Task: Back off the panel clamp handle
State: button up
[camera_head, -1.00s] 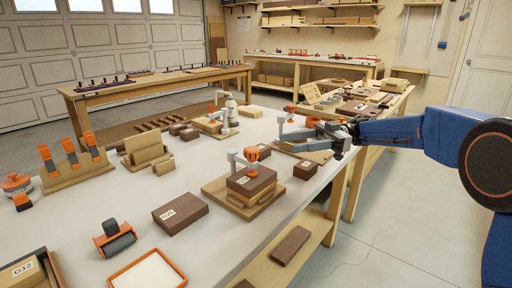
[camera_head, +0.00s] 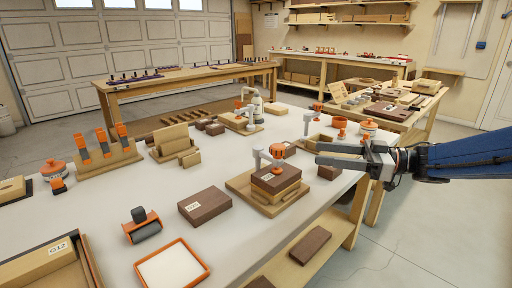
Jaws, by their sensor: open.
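The nearest clamp has a white-grey arm (camera_head: 258,158) and an orange knob handle (camera_head: 277,151). It stands on a wooden board (camera_head: 240,184), over a dark panel (camera_head: 276,178) stacked on lighter wood. Similar clamps stand farther back, one with an orange handle (camera_head: 316,106) and one at the back left (camera_head: 240,105). I cannot tell from any label which is the panel clamp. My gripper (camera_head: 318,154) is open and empty, its fingers pointing left. In the picture its tips are just right of the nearest orange handle, apart from it.
A dark labelled block (camera_head: 205,205) and an orange-rimmed tray (camera_head: 206,264) are at the front of the white bench (camera_head: 110,215). An orange part (camera_head: 339,123) and an orange-topped jar (camera_head: 368,128) lie behind my gripper. Open floor lies to the right.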

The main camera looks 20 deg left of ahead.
aim_at(278, 151)
jog(key=s+a, duration=0.1)
jog(key=a, duration=0.4)
jog(key=s+a, duration=0.1)
jog(key=a, duration=1)
jog(key=shift+s+a, duration=0.4)
jog(key=shift+c, duration=0.4)
jog(key=c, duration=1)
